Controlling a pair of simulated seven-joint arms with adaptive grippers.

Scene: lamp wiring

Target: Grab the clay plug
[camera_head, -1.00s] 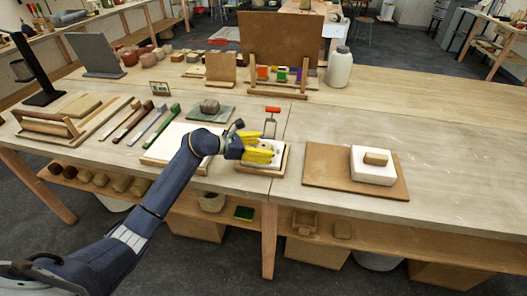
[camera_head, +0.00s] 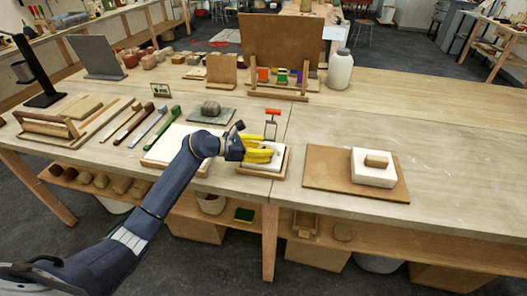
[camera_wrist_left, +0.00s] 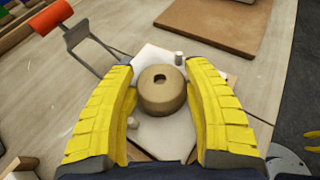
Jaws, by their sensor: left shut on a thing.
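The clay plug (camera_wrist_left: 162,92) is a tan, round piece with a hole in its top. It sits between the yellow fingers of my left gripper (camera_wrist_left: 163,105), which is shut on it. Below it is a white mould block (camera_wrist_left: 152,58) with small pegs. I cannot tell whether the plug touches the block. In the head view my left gripper (camera_head: 262,153) is over the white block in a wooden tray (camera_head: 284,163), and its fingers hide the plug.
A red-handled tool (camera_head: 272,112) stands just behind the tray. To the right, a brown board (camera_head: 328,180) carries another white block (camera_head: 372,177) with a tan piece on top. A grey lump on a slab (camera_head: 211,108) lies at the back left. The front right table is clear.

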